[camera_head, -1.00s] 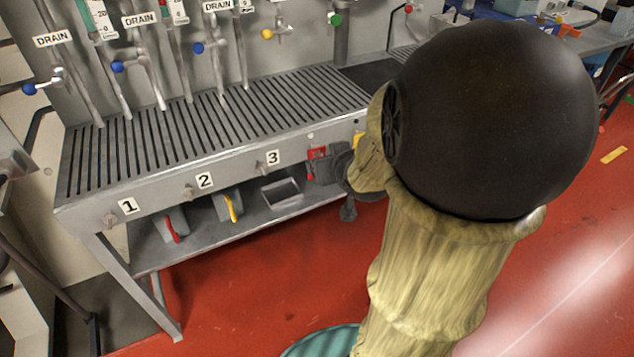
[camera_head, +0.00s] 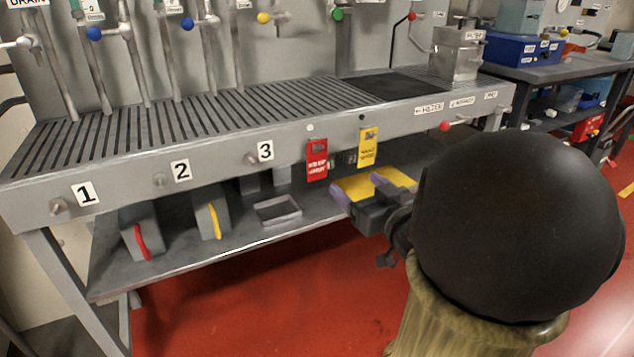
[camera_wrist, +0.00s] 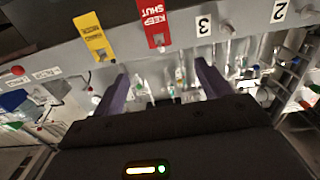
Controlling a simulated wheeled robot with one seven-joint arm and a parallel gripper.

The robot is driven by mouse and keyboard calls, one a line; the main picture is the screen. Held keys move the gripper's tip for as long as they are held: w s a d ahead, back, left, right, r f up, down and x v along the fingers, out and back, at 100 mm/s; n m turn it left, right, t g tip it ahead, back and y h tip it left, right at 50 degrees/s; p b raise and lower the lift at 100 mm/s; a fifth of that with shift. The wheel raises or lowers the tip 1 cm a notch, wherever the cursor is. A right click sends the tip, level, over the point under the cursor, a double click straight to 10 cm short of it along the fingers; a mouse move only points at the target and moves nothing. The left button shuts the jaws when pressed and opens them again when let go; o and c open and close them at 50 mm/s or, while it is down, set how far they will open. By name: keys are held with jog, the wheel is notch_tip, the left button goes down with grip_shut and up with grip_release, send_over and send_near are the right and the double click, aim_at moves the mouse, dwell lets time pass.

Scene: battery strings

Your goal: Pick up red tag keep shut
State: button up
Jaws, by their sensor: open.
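The red tag (camera_head: 317,160), with white lettering, hangs on the front face of the bench, right of the number 3 label. It also shows in the wrist view (camera_wrist: 154,22) at the top, where its lettering reads KEEP SHUT. My gripper (camera_head: 364,184) is open and empty, below and to the right of the red tag and apart from it. In the wrist view my gripper's two purple fingers (camera_wrist: 162,86) are spread wide, with the red tag beyond the gap between them.
A yellow tag (camera_head: 368,147) hangs close to the right of the red tag. A grated bench (camera_head: 215,152) carries knobs and number labels on its front. A lower shelf holds a grey tray (camera_head: 278,211) and containers with red and yellow handles. Open red floor lies in front.

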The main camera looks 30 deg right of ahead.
dwell(0.4)
jog(key=w+p, duration=0.4)
jog(key=p, duration=0.1)
jog(key=shift+r+y, duration=0.15)
jog(key=shift+y, duration=0.15)
jog(key=p, duration=0.3)
jog(key=shift+w+a, duration=0.1)
jog(key=shift+w, duration=0.1)
jog(key=p, duration=0.5)
jog(key=shift+w+p, duration=0.2)
jog(key=shift+p, duration=0.15)
jog(key=p, duration=0.1)
send_near(317, 161)
jog(key=w+r, duration=0.3)
jog(key=w, duration=0.1)
jog(key=shift+s+a, duration=0.25)
jog(key=shift+a, duration=0.15)
